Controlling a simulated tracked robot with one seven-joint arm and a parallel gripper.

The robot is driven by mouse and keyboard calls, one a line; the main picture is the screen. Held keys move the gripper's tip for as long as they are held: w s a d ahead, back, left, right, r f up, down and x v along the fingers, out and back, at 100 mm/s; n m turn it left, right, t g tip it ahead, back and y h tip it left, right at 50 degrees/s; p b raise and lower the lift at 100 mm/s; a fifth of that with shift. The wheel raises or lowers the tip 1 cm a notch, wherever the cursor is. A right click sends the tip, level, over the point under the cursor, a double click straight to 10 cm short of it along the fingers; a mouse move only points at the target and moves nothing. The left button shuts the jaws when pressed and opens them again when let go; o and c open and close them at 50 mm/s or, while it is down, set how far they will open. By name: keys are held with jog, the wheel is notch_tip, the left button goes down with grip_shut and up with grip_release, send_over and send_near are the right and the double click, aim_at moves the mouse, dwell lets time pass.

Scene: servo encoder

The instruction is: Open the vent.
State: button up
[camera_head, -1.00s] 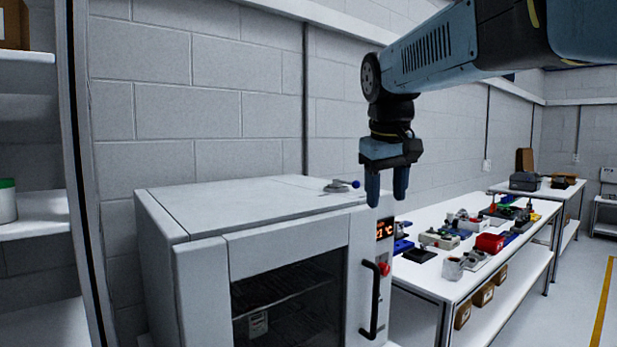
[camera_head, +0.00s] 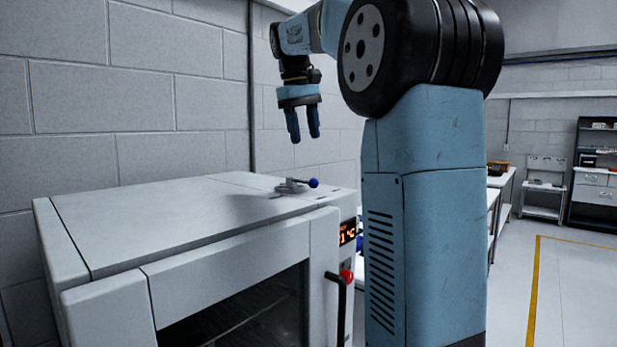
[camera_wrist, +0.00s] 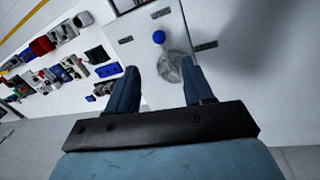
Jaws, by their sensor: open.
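The vent (camera_head: 290,187) is a round grey metal piece on the top of the white oven (camera_head: 150,225), with a short lever ending in a blue knob (camera_head: 313,183). My gripper (camera_head: 304,138) points down above the vent, apart from it, with its two blue fingers spread and nothing between them. In the wrist view the vent's metal disc (camera_wrist: 170,66) shows between and beyond the fingertips, and the blue knob (camera_wrist: 159,37) lies farther up the picture. My gripper (camera_wrist: 159,68) is open there too.
The oven front has a glass door, a black handle (camera_head: 337,310), a red button (camera_head: 347,275) and a lit display (camera_head: 347,233). A block wall (camera_head: 110,110) stands behind. The wrist view shows a bench with several coloured items (camera_wrist: 42,45) at left. The oven top around the vent is clear.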

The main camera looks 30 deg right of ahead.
aim_at(311, 180)
jog(key=f, duration=0.4)
jog(key=d+f, duration=0.1)
jog(key=f, duration=0.3)
jog(key=d+f, duration=0.1)
jog(key=f, duration=0.2)
jog(key=shift+w+d+f, duration=0.15)
jog(key=shift+d+f, duration=0.05)
jog(key=shift+f, duration=0.2)
grip_shut()
jog(key=shift+a, duration=0.25)
jog(key=shift+d, duration=0.15)
